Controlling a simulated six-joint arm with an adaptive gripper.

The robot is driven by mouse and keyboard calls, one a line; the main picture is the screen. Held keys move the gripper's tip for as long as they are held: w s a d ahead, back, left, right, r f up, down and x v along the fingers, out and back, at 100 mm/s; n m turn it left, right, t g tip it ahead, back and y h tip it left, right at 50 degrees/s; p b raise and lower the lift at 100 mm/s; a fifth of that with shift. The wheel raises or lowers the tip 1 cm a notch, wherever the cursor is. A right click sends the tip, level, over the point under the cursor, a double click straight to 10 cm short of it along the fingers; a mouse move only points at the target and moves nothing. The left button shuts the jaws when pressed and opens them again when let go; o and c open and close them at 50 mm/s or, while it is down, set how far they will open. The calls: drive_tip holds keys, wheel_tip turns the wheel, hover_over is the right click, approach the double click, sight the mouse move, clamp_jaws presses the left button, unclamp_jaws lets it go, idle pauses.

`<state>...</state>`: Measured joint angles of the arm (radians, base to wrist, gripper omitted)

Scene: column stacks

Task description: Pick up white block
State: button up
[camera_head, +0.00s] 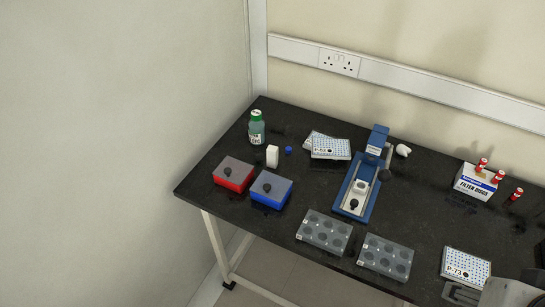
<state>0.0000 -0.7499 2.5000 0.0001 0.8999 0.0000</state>
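The white block (272,156) stands upright on the black table, left of the middle. It sits just behind the red and blue boxes, with a small blue cap-like piece (288,150) to its right. My gripper (460,293) shows only partly at the bottom right corner, beside the P-73 plate. It is far from the white block, and its opening is too small and cut off to judge.
A green-capped bottle (257,130) stands behind the block. A red box (234,175) and a blue box (271,189) stand in front. A blue instrument (361,185), well plates (324,232) and a filter disc box (477,184) occupy the table's middle and right.

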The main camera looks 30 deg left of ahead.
drive_tip(key=w+a+r+n+t+y, duration=0.1)
drive_tip(key=w+a+r+y, duration=0.1)
drive_tip(key=w+a, duration=0.6)
drive_tip(key=w+a+r+n+t+y, duration=0.1)
drive_tip(key=w+a+r+y, duration=0.1)
drive_tip(key=w+a, duration=0.6)
drive_tip(key=t, duration=0.5)
hover_over(271, 152)
drive_tip(key=s+d, duration=0.3)
wheel_tip(271, 152, down, 19)
drive_tip(key=s+f, duration=0.1)
drive_tip(key=f, duration=0.1)
drive_tip(key=s+a+f+h, duration=0.1)
drive_tip(key=f, duration=0.1)
drive_tip(key=s+a+f+h, duration=0.1)
drive_tip(key=f, duration=0.2)
drive_tip(key=shift+a+m+t, duration=0.1)
drive_tip(key=shift+m+t, duration=0.2)
drive_tip(key=shift+t, duration=0.1)
drive_tip(key=shift+w, duration=0.1)
drive_tip(key=shift+x, duration=1.25)
drive_tip(key=shift+w, duration=0.15)
